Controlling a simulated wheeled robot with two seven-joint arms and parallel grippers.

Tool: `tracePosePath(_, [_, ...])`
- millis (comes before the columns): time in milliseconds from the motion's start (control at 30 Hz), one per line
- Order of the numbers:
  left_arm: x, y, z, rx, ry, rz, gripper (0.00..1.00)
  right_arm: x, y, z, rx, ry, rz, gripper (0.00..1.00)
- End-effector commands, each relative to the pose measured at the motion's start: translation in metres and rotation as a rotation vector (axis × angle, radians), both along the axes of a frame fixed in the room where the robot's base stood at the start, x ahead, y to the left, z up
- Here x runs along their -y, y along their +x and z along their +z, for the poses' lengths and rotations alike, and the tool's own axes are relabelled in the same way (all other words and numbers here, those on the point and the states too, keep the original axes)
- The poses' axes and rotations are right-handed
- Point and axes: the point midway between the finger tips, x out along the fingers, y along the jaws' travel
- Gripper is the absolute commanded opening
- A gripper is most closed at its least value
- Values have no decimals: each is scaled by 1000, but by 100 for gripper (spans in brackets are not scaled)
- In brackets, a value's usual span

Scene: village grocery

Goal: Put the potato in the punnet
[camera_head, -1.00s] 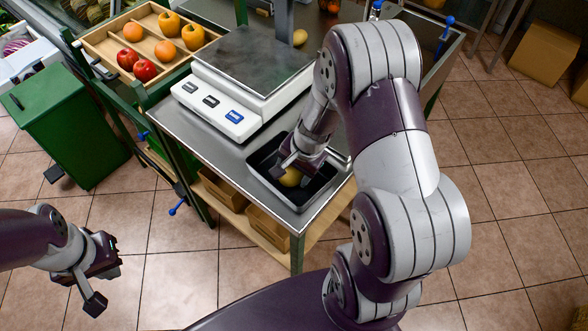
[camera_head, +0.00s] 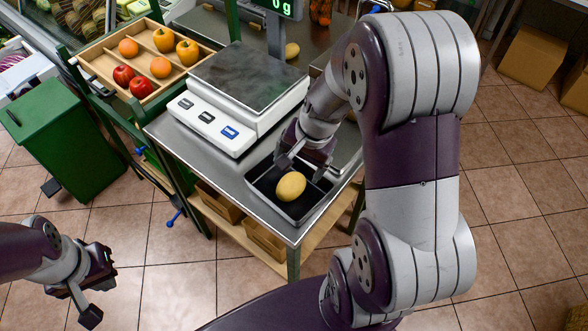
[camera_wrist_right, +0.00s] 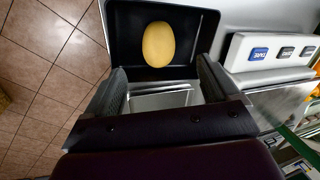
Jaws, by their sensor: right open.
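The potato (camera_head: 291,186) is yellow-brown and oval. It lies in the black punnet (camera_head: 258,181) near the front edge of the metal table, and no finger touches it. My right gripper (camera_head: 304,166) is open and empty, just behind the potato over the punnet's back side. In the right wrist view the potato (camera_wrist_right: 158,44) lies in the black punnet (camera_wrist_right: 122,20), ahead of the right gripper's spread fingers (camera_wrist_right: 165,92). My left gripper (camera_head: 78,300) hangs at the lower left, away from the table, and looks open and empty.
A white scale (camera_head: 235,100) stands left of and behind the punnet. Another potato (camera_head: 292,50) lies on the table behind the scale. A wooden fruit tray (camera_head: 98,66) and a green bin (camera_head: 65,140) are at the left. Floor at the front left is clear.

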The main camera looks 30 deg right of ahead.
Motion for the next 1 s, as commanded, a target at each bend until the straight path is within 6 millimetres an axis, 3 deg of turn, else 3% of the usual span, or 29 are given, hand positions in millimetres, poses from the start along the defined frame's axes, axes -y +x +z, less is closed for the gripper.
tracePosePath(100, [0, 0, 0, 0, 0, 0, 0, -35, -26, 9, -16, -119, 409, 88])
tracePosePath(200, [0, 0, 0, 0, 0, 0, 0, -56, -49, 12, -16, -218, 770, 88])
tracePosePath(300, [0, 0, 0, 0, 0, 0, 0, -64, -61, 13, -13, -267, 954, 88])
tracePosePath(900, [0, 0, 0, 0, 0, 0, 0, -64, -61, 13, -12, -273, 971, 88])
tracePosePath(1000, [0, 0, 0, 0, 0, 0, 0, -64, -61, 13, -12, -272, 970, 56])
